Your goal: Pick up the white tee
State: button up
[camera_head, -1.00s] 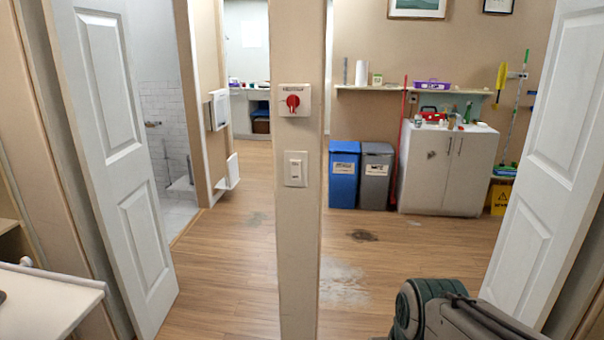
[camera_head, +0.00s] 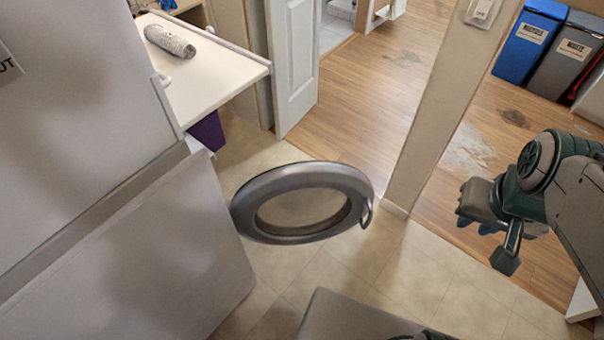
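I see no white tee in the current view. A large white front-loading machine (camera_head: 120,250) fills the left side. Its round grey door (camera_head: 262,189) stands swung open to the right, and the inside of its drum is hidden from this angle. My gripper (camera_head: 487,228) hangs at the right, beyond the door and apart from it. I see nothing in it, but its fingers are too unclear to tell whether they are open or shut.
A white counter (camera_head: 215,75) behind the machine bears a grey speckled roll (camera_head: 170,41). A purple bin (camera_head: 207,132) is below it. A wall post (camera_head: 440,90) stands behind the door. Tiled floor (camera_head: 390,262) is clear between door and gripper.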

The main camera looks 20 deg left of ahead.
aim_at(154, 33)
jog(key=u, duration=1.3)
